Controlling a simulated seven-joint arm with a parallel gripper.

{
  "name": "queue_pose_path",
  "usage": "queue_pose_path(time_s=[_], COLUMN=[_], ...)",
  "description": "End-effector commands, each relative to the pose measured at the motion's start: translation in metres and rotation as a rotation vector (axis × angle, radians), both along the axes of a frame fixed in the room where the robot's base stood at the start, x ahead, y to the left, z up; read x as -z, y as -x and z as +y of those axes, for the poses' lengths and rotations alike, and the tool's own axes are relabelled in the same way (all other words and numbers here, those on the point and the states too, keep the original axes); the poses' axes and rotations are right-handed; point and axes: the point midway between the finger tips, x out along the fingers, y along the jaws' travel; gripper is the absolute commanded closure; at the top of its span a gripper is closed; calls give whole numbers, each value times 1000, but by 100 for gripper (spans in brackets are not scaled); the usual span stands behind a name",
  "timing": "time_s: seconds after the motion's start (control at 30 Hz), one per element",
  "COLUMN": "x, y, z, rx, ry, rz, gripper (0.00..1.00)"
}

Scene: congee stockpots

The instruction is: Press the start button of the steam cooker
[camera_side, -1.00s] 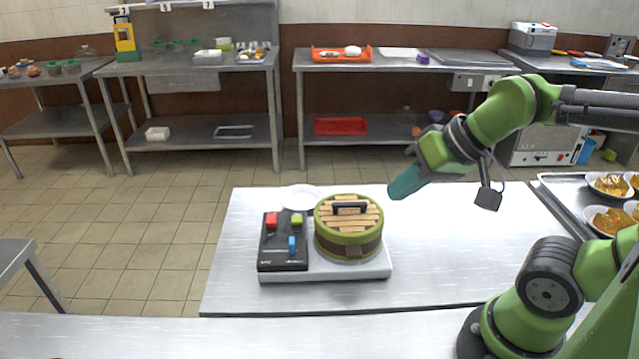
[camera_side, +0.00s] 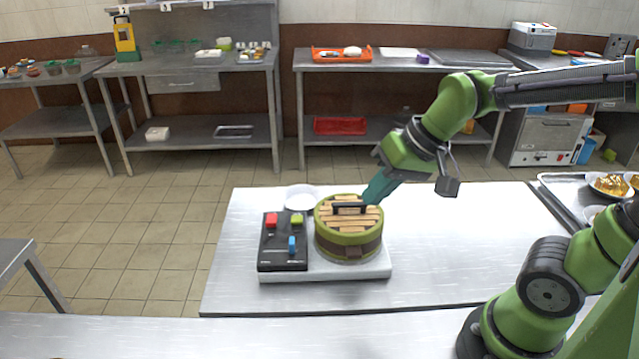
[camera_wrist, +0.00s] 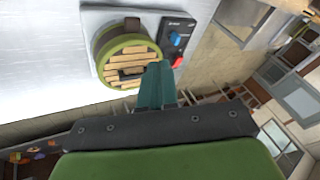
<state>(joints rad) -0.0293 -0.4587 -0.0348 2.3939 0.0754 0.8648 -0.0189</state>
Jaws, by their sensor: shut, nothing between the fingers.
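The steam cooker stands on the table on a pale base (camera_side: 340,275). Its round green pot (camera_side: 347,246) has a slatted wooden lid with a dark handle (camera_side: 350,207). To its left is a black control panel (camera_side: 283,255) with a red button (camera_side: 271,220), a yellow-green button (camera_side: 297,219) and a blue lever (camera_side: 292,245). My gripper (camera_side: 371,203) is shut and empty, its teal fingers pointing down at the lid's right rear edge; I cannot tell whether they touch it. In the wrist view my gripper (camera_wrist: 157,68) overlaps the lid edge, with the red button (camera_wrist: 178,62) just right of the fingertips.
A white plate (camera_side: 301,196) lies behind the panel. The metal table (camera_side: 450,240) is clear to the right of the cooker. A tray (camera_side: 560,195) with bowls stands at the far right. Shelved counters line the back wall.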

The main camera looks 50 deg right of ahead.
Motion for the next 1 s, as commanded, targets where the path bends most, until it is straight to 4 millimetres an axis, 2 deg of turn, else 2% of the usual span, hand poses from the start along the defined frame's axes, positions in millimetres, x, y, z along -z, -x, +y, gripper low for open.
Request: queue_pose_path(time_s=[0.4, 0.6, 0.73, 1.0], x=[47, 61, 50, 47], y=[-130, -185, -202, -204], z=[1, -7, -11, -12], rx=[28, 43, 43, 29], ry=[-66, -53, -41, -26], rz=[32, -35, -98, -121], gripper=[100, 100, 100, 100])
